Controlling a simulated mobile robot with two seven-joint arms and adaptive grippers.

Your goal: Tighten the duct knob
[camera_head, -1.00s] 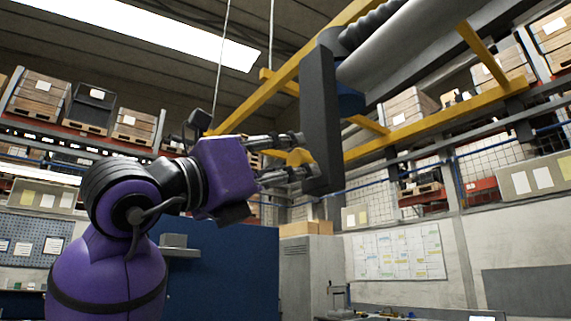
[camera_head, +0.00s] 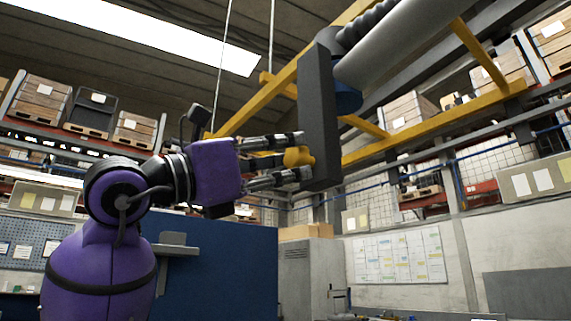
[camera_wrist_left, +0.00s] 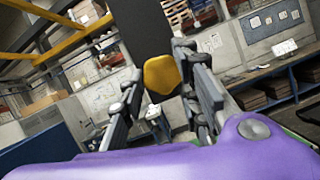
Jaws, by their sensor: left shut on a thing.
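The duct knob (camera_head: 298,157) is yellow and sits on the left face of a dark upright bracket (camera_head: 319,115). In the left wrist view the knob (camera_wrist_left: 161,75) shows as a rounded yellow piece in front of the dark bracket (camera_wrist_left: 142,28). My left gripper (camera_head: 304,158) is at the knob, with one finger above it and one below in the head view. In the wrist view its fingers (camera_wrist_left: 158,78) stand on either side of the knob, and it is shut on it. The exact contact is hard to see. My right gripper is not in view.
A grey duct (camera_head: 400,50) with a ribbed hose runs up to the right behind the bracket. Yellow beams (camera_head: 430,137) pass behind it. Shelves with crates (camera_head: 42,95) and a blue panel (camera_head: 225,270) stand farther back. The space below the bracket looks clear.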

